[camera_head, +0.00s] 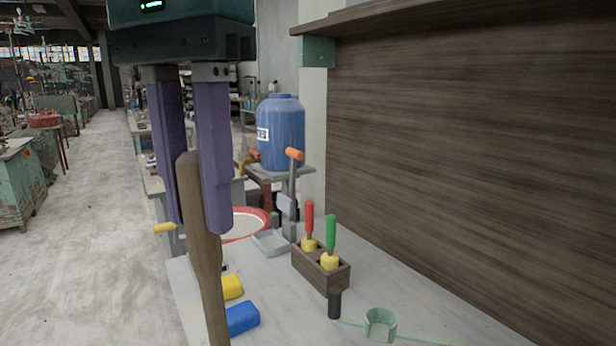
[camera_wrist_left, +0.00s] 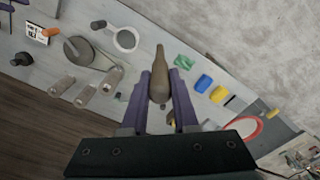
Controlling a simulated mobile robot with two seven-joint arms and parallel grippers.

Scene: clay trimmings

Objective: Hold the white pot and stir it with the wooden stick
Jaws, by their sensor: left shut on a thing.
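My left gripper (camera_head: 196,222) has two purple fingers, shut on the brown wooden stick (camera_head: 207,275). The stick is held nearly upright, in front of the bench. In the left wrist view the stick (camera_wrist_left: 159,72) shows end-on between the fingers of my left gripper (camera_wrist_left: 160,92). I cannot pick out a white pot for certain. A white round dish with a red rim (camera_head: 262,215) stands behind the fingers, partly hidden; its edge also shows in the left wrist view (camera_wrist_left: 257,128). My right gripper is not in view.
On the pale bench are a yellow block (camera_head: 232,287), a blue block (camera_head: 243,320), a wooden tool holder (camera_head: 342,279) and a green ring (camera_head: 380,325). A blue jug (camera_head: 281,135) stands at the back. A dark wooden wall (camera_head: 460,170) borders the right.

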